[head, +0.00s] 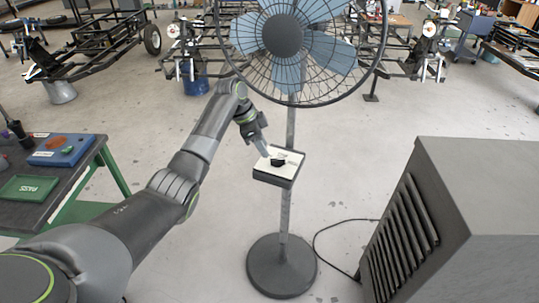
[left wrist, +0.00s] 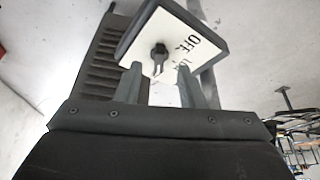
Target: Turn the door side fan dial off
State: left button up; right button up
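The fan (head: 283,37) stands on a pole with a round dark base (head: 281,266). A control box (head: 274,180) with a pale top plate is fixed to the pole, and a black dial (head: 278,162) sits on the plate. In the left wrist view the plate (left wrist: 200,57) carries the word OFF to the right of the dial (left wrist: 159,49). My left gripper (head: 268,152) is at the box's upper left edge. In the left wrist view its fingers (left wrist: 159,68) are apart, below the dial, with nothing held. Contact cannot be told. My right gripper is out of view.
A grey louvred cabinet (head: 490,190) stands at the right, with a black cable (head: 340,223) on the floor beside it. A workbench (head: 80,185) with a blue case (head: 62,150) and a green tray (head: 28,188) is at the left. The floor around the fan base is mostly clear.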

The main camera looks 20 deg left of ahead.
aim_at(271, 160)
pick_arm(q)
jog(key=x, duration=0.5)
jog(key=shift+d+f+p, duration=0.1)
jog(key=shift+f+p, duration=0.2)
jog(key=shift+f, duration=0.05)
jog(key=shift+c, duration=0.3)
grip_shut()
